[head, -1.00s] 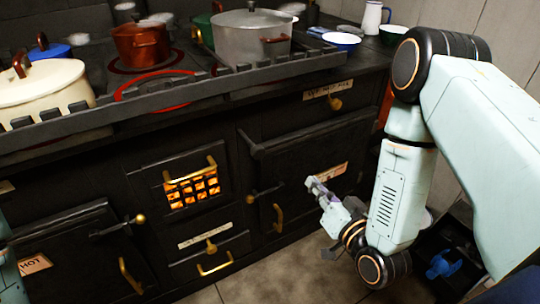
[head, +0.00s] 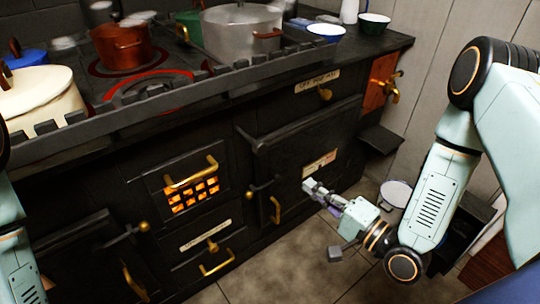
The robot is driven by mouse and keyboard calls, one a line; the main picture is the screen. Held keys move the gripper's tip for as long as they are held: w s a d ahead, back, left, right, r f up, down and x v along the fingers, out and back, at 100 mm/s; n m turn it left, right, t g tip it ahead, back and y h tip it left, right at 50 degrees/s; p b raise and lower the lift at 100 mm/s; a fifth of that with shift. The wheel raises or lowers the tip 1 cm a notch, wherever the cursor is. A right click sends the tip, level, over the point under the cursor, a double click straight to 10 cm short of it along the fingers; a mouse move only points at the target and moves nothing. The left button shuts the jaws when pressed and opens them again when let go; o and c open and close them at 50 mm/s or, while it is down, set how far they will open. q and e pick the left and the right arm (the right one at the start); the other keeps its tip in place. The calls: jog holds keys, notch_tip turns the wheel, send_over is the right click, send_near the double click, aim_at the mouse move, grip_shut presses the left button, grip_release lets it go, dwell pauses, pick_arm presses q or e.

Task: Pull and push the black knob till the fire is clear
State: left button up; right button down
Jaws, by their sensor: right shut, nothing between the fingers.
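The fire glows orange behind a barred grate (head: 193,194) in the black stove front, with a brass handle (head: 192,174) above it. Below it is a labelled panel with a small brass knob (head: 212,246) and a brass handle (head: 217,262). I cannot make out a clearly black knob; the knobs that show look brass. My right gripper (head: 309,187) is shut and empty, in front of the lower right oven door (head: 310,155), right of the fire grate. I cannot tell whether it touches the door. My left arm shows at the left edge; its gripper is out of view.
A cream pot (head: 35,95), copper pot (head: 122,42) and grey pot (head: 240,35) stand on the stove top, with red rings (head: 150,92) between. A copper panel with a brass tap (head: 384,88) is at the stove's right end. Floor (head: 300,270) is open in front.

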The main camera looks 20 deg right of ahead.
jog(key=b, duration=0.5)
send_near(254, 140)
jog(key=shift+w+a+f, duration=0.2)
jog(key=shift+w+a, duration=0.15)
jog(key=shift+w, duration=0.15)
jog(key=shift+w+a+f, duration=0.2)
jog(key=shift+w+a, duration=0.2)
jog(key=shift+w, duration=0.45)
jog(key=shift+a, duration=0.1)
jog(key=x, duration=0.7)
jog(key=shift+w+d, duration=0.25)
jog(key=shift+w, duration=0.1)
jog(key=shift+r, duration=0.15)
